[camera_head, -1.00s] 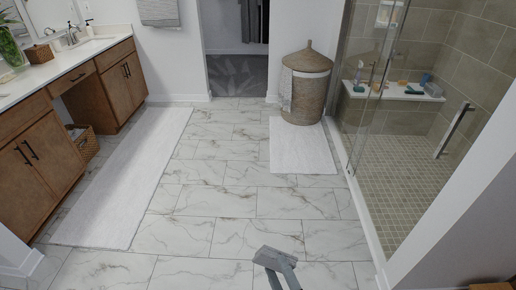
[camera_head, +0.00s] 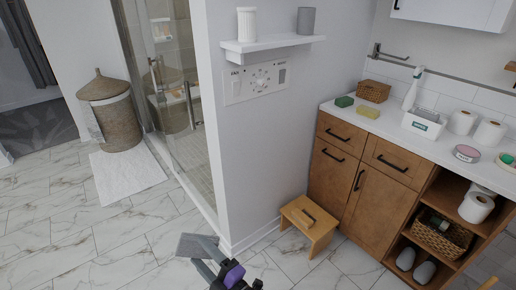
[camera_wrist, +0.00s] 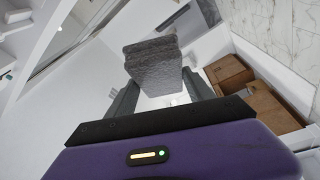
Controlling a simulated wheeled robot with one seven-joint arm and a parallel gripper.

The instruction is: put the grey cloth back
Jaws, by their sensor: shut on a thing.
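A folded grey cloth (camera_head: 196,246) is in my gripper (camera_head: 212,262) at the bottom of the head view, above the marble floor. The wrist view shows the cloth (camera_wrist: 155,65) as a thick, rough-textured folded bundle between the two fingers of my gripper (camera_wrist: 160,88). The gripper is shut on its near end. The rest of the cloth sticks out beyond the fingertips, clear of other things as far as I can tell.
A metal rail (camera_head: 440,76) runs above the wooden vanity (camera_head: 370,190) at right. A small wooden stool (camera_head: 309,222) stands by the wall (camera_head: 255,145), under a white shelf (camera_head: 272,43). A wicker hamper (camera_head: 112,115) and white mat (camera_head: 126,168) are at left, with open floor before them.

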